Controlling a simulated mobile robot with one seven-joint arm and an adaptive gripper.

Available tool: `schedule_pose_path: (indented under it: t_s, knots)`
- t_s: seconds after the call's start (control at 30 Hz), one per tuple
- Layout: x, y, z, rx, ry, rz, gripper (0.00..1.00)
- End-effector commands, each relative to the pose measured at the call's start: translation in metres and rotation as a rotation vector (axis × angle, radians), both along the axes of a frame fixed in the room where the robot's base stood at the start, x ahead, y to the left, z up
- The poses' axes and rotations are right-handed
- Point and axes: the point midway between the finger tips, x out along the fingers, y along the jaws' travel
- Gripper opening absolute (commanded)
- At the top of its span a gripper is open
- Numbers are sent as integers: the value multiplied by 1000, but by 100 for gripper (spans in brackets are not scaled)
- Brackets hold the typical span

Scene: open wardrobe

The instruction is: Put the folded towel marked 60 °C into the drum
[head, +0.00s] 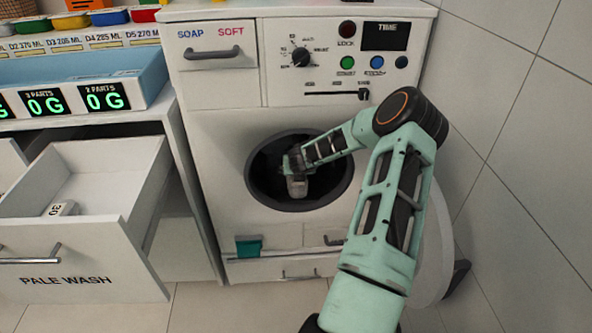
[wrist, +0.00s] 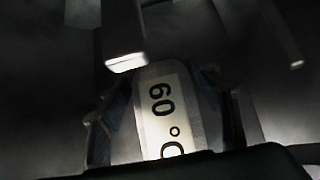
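The folded towel (wrist: 157,112) is pale with a printed "60 °C" label and sits between the fingers of my gripper (wrist: 165,100) in the wrist view. The fingers lie along both its sides, and my gripper appears shut on it. In the head view, my gripper (head: 292,164) reaches through the round opening, and the towel's pale end (head: 297,187) shows below it inside the dark drum (head: 268,165). The drum's lower rim (head: 300,205) is below the towel. I cannot tell whether the towel touches the drum floor.
The washing machine door (head: 435,245) stands open at the right, beside my arm. The "PALE WASH" drawer (head: 65,255) is pulled out at the left, with a small item marked 30 (head: 62,209) inside. A tiled wall (head: 525,150) is close on the right.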

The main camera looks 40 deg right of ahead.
Motion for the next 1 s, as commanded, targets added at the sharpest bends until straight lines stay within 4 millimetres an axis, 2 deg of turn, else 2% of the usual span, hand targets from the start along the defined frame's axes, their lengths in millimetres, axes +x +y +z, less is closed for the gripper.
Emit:
schedule_pose_path:
  t_s: [0.37,0.5,0.77,0.83,1.0]
  knots:
    - [0,0,1,0,0,0,68]
    - [-2,1,8,0,0,0,68]
    - [-33,18,43,-3,2,2,68]
    - [-45,26,37,1,5,1,68]
    - [-71,42,38,1,4,2,68]
